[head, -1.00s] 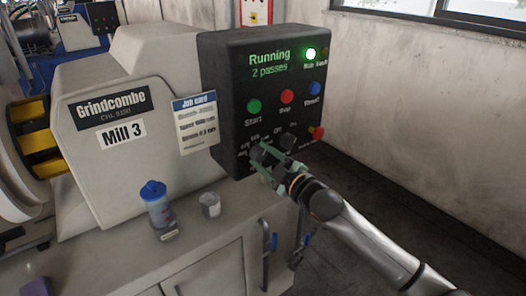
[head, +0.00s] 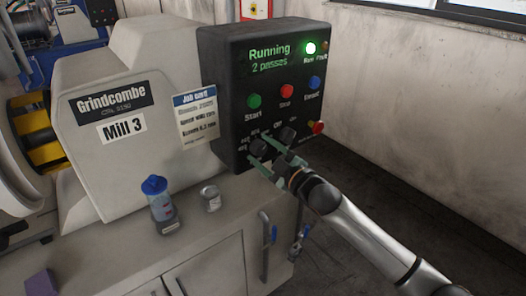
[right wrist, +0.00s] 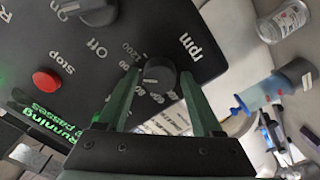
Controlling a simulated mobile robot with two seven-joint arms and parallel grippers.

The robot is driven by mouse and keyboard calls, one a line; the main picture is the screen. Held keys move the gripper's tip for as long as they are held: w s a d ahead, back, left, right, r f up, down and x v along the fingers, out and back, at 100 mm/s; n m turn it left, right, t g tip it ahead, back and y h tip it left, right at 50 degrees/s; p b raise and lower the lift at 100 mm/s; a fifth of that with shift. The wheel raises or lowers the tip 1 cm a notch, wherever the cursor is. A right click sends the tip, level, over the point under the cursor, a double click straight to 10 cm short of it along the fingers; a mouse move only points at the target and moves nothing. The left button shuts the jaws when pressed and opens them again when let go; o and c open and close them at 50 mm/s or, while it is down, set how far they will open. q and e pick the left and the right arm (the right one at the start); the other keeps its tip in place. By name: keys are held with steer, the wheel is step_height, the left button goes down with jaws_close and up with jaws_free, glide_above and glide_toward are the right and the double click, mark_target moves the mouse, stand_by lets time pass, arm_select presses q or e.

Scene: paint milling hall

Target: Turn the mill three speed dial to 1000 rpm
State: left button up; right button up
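The dark control panel (head: 222,125) of Mill 3 bears a round black speed dial (head: 259,147), which also shows in the right wrist view (right wrist: 158,78), beside the word "rpm". Numbers ring it, some hidden by my fingers; I cannot read the setting surely. My right gripper (head: 263,146) is open at the dial, one finger on each side. In the right wrist view a small gap seems to show between the dial and each finger (right wrist: 160,74). My left gripper is not in view. The panel's display (head: 269,61) reads "Running, 2 passes".
A second black knob (head: 287,136), marked "Off" and "On", sits close right of the dial. Green start (head: 254,101), red stop (head: 287,91) and blue (head: 314,83) buttons lie above. A blue-capped bottle (head: 158,205) and a small jar (head: 210,198) stand on the ledge below.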

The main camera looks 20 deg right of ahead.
steer(key=shift+o, duration=0.7)
steer(key=shift+s, duration=0.15)
steer(key=b+v, duration=0.1)
steer(key=v, duration=1.1)
steer(key=shift+s, duration=0.1)
steer(key=s+a+f+m+g+h, duration=0.1)
steer(key=s+f+m+g, duration=0.2)
steer(key=f, duration=0.6)
steer(key=s+a+f+m+h, duration=0.1)
steer(key=s+f+m+h, duration=0.3)
steer(key=f, duration=0.6)
steer(key=s+a+f+m+g, duration=0.1)
steer(key=s+f+m+g, duration=0.1)
steer(key=s+f, duration=0.5)
steer(key=s+a+f+m+g+y, duration=0.1)
steer(key=s+a+f+m+g, duration=0.1)
steer(key=s+f, duration=0.4)
steer(key=s, duration=0.3)
steer(key=shift+a+f+g, duration=0.15)
steer(key=shift+f+g, duration=0.15)
steer(key=shift+f, duration=0.1)
